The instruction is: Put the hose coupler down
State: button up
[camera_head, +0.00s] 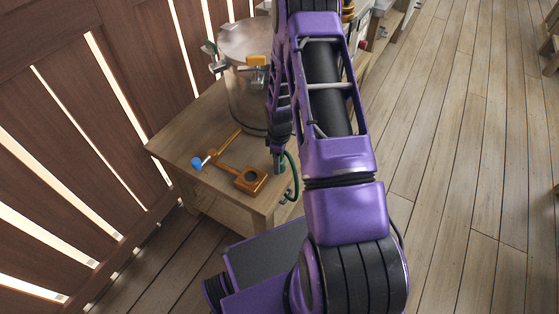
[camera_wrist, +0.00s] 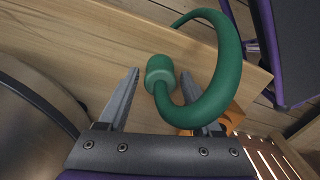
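The hose coupler (camera_wrist: 159,73) is a green cylinder on the end of a curved green hose (camera_wrist: 228,55). In the wrist view it lies between the tips of my gripper (camera_wrist: 159,80), over or on the wooden table. The fingers are apart, with a narrow gap showing on each side of the coupler. In the head view my gripper (camera_head: 279,158) is low at the table's right edge, and the green hose (camera_head: 294,178) hangs by that edge. The coupler's contact with the tabletop cannot be made out clearly.
A large metal pot (camera_head: 247,95) with clamps stands at the back of the wooden table (camera_head: 185,140). A bronze tool (camera_head: 250,180) with a blue-tipped handle lies at the front.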

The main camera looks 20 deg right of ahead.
jog(key=shift+r, duration=0.15)
notch_tip(320, 180, up, 13)
jog(key=shift+f+p, duration=0.15)
jog(key=shift+p, duration=1.1)
